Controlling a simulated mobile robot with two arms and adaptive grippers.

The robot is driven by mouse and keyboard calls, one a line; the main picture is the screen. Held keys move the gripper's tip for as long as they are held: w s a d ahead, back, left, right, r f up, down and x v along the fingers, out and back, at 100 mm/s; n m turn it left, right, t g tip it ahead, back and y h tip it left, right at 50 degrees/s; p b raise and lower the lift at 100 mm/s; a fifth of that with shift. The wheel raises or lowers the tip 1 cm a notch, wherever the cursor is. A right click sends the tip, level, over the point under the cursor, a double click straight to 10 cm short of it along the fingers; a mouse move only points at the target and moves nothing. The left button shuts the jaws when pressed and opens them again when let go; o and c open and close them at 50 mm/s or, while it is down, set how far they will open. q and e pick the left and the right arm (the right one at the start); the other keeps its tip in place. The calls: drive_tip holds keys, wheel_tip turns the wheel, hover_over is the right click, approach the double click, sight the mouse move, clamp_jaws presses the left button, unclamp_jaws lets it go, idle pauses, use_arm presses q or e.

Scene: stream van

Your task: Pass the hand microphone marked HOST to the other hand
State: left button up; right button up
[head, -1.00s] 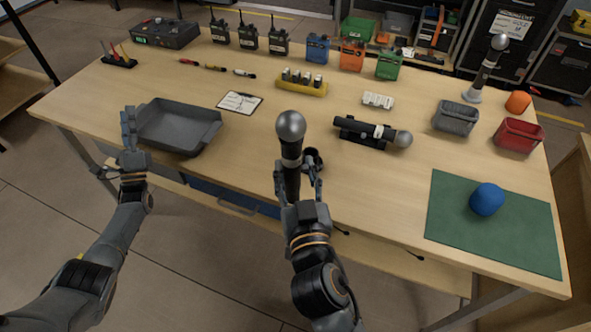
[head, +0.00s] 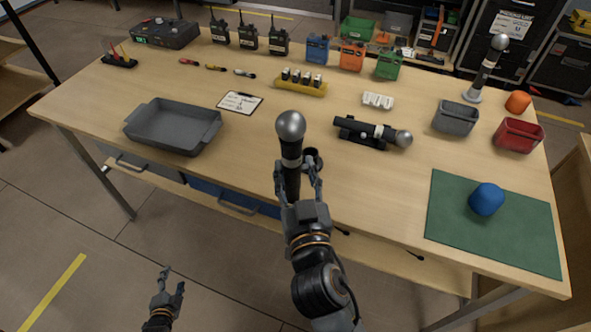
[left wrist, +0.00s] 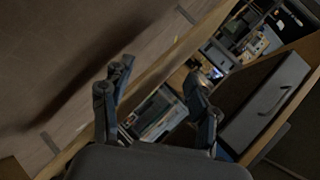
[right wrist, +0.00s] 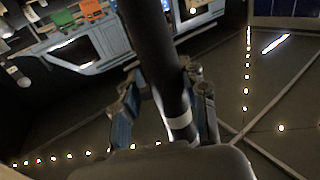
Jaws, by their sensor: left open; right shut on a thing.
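My right gripper (head: 298,178) is shut on a black hand microphone (head: 291,152) with a round silver-grey head. My left gripper (head: 168,288) is open and empty, low at the lower left, away from the table. Its spread fingers also show in the left wrist view (left wrist: 158,98). Another microphone (head: 402,138) lies in a black holder; a third (head: 487,68) stands at the back right.
A grey tray (head: 210,132) sits at the table's near left. Open floor surrounds my left gripper.

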use_arm(q)
drive_tip(key=s+d+f+n+g+h, duration=0.1)
drive_tip(key=s+d+f+n+g, duration=0.2)
drive_tip(key=s, duration=0.6)
drive_tip(key=s+d+f+n+g+h, duration=0.1)
drive_tip(key=s+d+f+n+g, duration=0.1)
drive_tip(key=s+d+f+g, duration=0.2)
drive_tip(key=s+d+f+n+g+h, duration=0.1)
drive_tip(key=s+d+f+n+g, duration=0.2)
drive_tip(key=s+d+f, duration=0.3)
drive_tip(key=s+d, duration=0.4)
drive_tip(key=s, duration=0.6)
drive_tip(key=shift+s+d+f+n+g, duration=0.2)
drive_tip(key=shift+s+n+g, duration=0.1)
drive_tip(key=shift+g, duration=0.1)
